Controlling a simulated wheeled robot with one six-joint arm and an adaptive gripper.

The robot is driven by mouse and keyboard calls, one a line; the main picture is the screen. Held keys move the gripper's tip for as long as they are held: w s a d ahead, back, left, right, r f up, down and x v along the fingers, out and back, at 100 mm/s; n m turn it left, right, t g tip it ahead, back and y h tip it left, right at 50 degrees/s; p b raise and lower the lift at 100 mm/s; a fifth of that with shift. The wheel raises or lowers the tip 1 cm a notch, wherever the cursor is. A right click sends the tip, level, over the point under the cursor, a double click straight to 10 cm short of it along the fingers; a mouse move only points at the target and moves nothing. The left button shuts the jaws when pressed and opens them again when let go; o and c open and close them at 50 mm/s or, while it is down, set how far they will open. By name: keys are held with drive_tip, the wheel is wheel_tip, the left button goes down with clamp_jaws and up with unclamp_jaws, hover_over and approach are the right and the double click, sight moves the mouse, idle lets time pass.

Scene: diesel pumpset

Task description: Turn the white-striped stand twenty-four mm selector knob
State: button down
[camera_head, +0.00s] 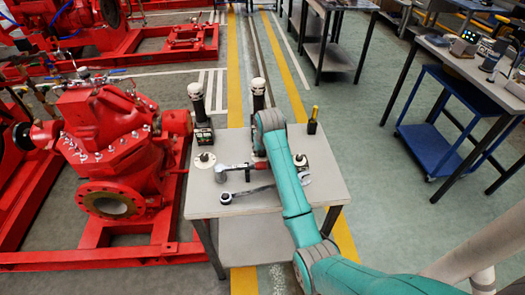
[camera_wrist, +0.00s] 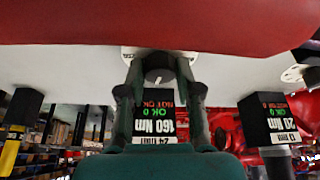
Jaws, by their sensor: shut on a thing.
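The gripper is shut on the knob, one finger on each side. Beside the knob is the black stand's display (camera_wrist: 156,124), reading 160 Nm, 24 mm, OK 0 and NOT OK. In the head view, the tool with white bands (camera_head: 259,93) stands upright at the table's back. My teal arm hides its lower part, the knob and the gripper there.
A similar stand (camera_head: 203,137) is at the left; its 20 Nm display (camera_wrist: 275,115) shows in the wrist view. A black and yellow tool (camera_head: 312,120) stands at the back right.

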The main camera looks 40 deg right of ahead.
drive_tip(key=shift+m, duration=0.6)
drive_tip(key=shift+g, duration=0.3)
drive_tip(key=c, duration=0.8)
unclamp_jaws()
drive_tip(key=shift+h, duration=0.3)
drive_tip(key=v, duration=1.2)
